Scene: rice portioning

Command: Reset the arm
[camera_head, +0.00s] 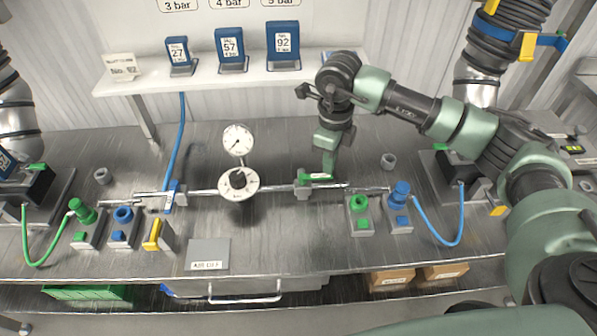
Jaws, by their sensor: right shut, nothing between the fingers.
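My right arm reaches in from the right, and its wrist bends down over the middle right of the bench. My right gripper (328,168) points down, shut and empty, just above or behind the green-handled valve (315,177) on the horizontal pipe. I cannot tell whether it touches the valve. My left gripper is not in view.
A round gauge (238,140) stands above a dial regulator (239,182) on the pipe. Green and blue connectors (398,194) sit on the bench (330,235) at both sides. A shelf (230,80) holds several blue tags behind. An "AIR OFF" plate (208,252) lies in front.

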